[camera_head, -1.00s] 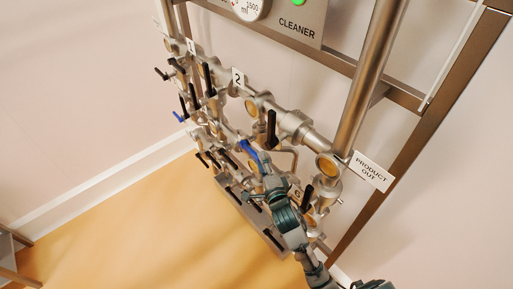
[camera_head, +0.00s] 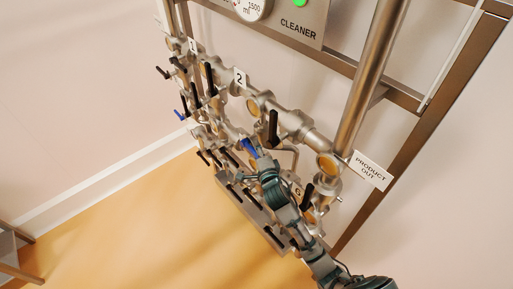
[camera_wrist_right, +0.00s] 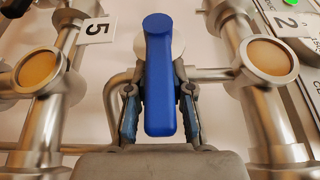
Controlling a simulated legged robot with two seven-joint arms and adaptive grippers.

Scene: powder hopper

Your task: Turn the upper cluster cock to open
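A cock with a blue handle (camera_head: 249,146) sits in the pipe cluster, and its lower part is hidden by my right gripper in the head view. The right gripper (camera_head: 261,165) also shows in the head view. A second blue handle (camera_head: 180,115) shows farther left. My left gripper is not in view.
Several black-handled cocks crowd the pipes, one close at the right (camera_head: 273,128) and one by my wrist (camera_head: 306,195).

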